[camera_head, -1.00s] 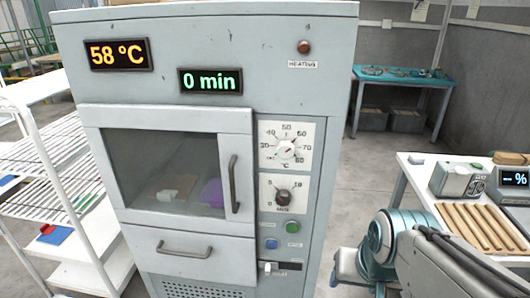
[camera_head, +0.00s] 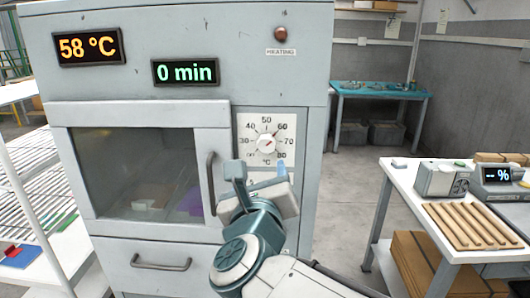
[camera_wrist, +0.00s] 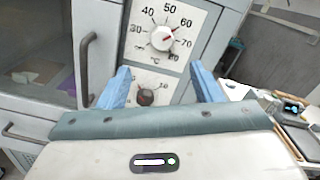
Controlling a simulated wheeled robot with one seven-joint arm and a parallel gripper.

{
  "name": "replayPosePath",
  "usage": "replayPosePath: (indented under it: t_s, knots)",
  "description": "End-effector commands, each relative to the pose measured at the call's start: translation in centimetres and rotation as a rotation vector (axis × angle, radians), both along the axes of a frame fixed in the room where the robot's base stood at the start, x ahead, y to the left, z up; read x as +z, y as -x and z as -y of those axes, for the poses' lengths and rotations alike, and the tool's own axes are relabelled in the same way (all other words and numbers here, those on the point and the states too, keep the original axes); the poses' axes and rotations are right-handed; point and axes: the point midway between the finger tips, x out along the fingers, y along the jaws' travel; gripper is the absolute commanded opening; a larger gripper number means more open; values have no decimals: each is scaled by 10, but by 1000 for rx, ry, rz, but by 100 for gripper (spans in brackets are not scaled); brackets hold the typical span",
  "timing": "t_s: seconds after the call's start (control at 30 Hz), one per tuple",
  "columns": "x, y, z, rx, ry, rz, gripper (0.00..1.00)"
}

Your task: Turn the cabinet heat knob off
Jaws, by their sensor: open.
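The heat knob (camera_head: 266,143) is a round white dial on a white scale plate marked in °C, on the right of the grey cabinet (camera_head: 180,115). Its red pointer is turned to the upper right, near 60. The knob also shows in the wrist view (camera_wrist: 163,39), beyond and above my fingers. My gripper (camera_head: 262,172) is in front of the panel, just below the knob and apart from it. In the wrist view my gripper (camera_wrist: 160,82) has its two blue fingers wide apart with nothing between them. A dark timer knob (camera_wrist: 146,97) shows between and behind the fingers.
The cabinet door handle (camera_head: 211,182) stands out left of my gripper. The displays read 58 °C (camera_head: 88,46) and 0 min (camera_head: 186,72). A white table (camera_head: 405,185) with wooden sticks stands at the right. Bare floor lies between it and the cabinet.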

Motion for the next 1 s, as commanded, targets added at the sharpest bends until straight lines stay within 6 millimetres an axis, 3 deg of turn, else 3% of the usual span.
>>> replayPosePath:
  t_s: [0.17,0.7,1.0]
  knots:
    - [1,-10,1,-15,-33,3,59]
    - [1,-101,5,-15,-28,2,59]
    - [1,-133,6,-14,-27,4,59]
